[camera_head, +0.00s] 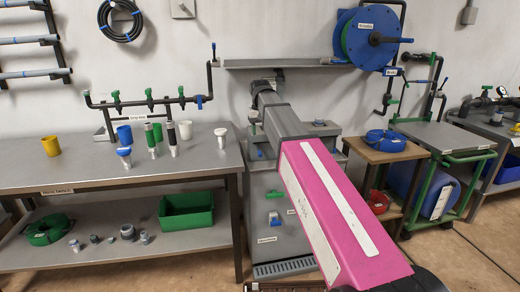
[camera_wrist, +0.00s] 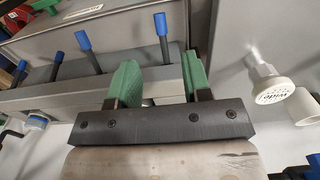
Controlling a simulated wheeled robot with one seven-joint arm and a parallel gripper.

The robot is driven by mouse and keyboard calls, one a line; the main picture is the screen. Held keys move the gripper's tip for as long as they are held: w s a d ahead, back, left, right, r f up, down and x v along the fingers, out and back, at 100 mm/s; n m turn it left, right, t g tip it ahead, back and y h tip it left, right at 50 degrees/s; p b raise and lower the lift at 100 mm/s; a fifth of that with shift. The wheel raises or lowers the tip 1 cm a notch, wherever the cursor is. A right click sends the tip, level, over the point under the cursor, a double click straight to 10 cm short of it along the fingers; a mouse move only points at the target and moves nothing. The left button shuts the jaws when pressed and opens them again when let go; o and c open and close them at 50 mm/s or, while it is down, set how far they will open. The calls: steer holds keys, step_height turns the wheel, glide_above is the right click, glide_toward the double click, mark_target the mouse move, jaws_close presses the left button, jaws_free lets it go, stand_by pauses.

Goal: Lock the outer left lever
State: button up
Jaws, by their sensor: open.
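No lever label is legible, so I cannot tell which is the outer left one. My gripper (camera_wrist: 160,80) has green fingers, which are open. A blue tip (camera_head: 259,152) shows there.
A steel bench (camera_head: 90,176) at left holds cups and sprinkler heads. A white "Wide" sprinkler head (camera_wrist: 271,88) and a white cup (camera_wrist: 306,106) lie right of my gripper in the wrist view. A wooden stand (camera_head: 398,156) and green cart (camera_head: 470,154) are at right.

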mark_target(260, 153)
step_height(260, 153, down, 11)
steer(key=shift+w+r, duration=0.1)
stand_by(0.5)
jaws_close()
